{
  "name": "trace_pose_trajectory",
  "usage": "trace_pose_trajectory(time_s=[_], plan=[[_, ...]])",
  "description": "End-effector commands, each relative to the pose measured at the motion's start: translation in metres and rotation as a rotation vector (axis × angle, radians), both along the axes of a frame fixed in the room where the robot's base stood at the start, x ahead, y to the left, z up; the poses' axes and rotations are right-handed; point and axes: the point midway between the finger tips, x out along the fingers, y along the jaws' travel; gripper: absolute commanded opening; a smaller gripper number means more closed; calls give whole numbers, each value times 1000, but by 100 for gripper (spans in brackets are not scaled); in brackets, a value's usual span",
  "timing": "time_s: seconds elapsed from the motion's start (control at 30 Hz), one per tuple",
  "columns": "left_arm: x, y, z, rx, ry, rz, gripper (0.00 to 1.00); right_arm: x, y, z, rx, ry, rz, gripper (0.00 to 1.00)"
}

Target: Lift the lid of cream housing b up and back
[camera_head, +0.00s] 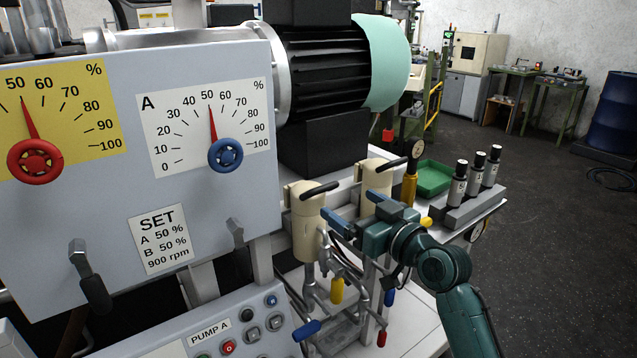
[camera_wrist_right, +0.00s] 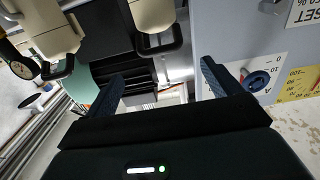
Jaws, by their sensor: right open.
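Two cream housings stand upright behind the panel's right edge: a left one (camera_head: 307,232) and a right one (camera_head: 376,180). Each carries a black lid handle, one on the left (camera_head: 320,189) and one on the right (camera_head: 393,164). I see no letters telling which is b. My right gripper (camera_head: 352,207) is open and empty, in front of the housings, apart from both handles. In the right wrist view, its fingers (camera_wrist_right: 160,85) are spread, with the left housing (camera_wrist_right: 152,12) beyond them and the right one (camera_wrist_right: 48,36) off to the side. My left gripper is out of view.
The grey panel (camera_head: 190,200) with dials borders the left. A black motor (camera_head: 325,72) stands behind. Pipes and coloured valve levers (camera_head: 338,290) hang below the housings. A gauge (camera_head: 417,150), green tray (camera_head: 434,177) and several bottles (camera_head: 476,168) stand to the right.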

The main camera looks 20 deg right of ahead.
Motion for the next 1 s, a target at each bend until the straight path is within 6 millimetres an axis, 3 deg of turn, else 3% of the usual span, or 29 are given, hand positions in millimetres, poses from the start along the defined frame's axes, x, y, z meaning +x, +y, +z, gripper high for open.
trace_pose_trajectory(time_s=[0.3, 0.5, 0.7, 1.0], plan=[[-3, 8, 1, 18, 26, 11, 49, 63, 24, 3, 4, 0, 2, 90], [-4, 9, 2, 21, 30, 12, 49, 91, 34, 1, 2, 2, 0, 90], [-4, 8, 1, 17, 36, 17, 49, 104, 39, 1, 0, 0, 1, 90], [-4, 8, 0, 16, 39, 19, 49, 106, 39, 0, 0, 0, 0, 90]])
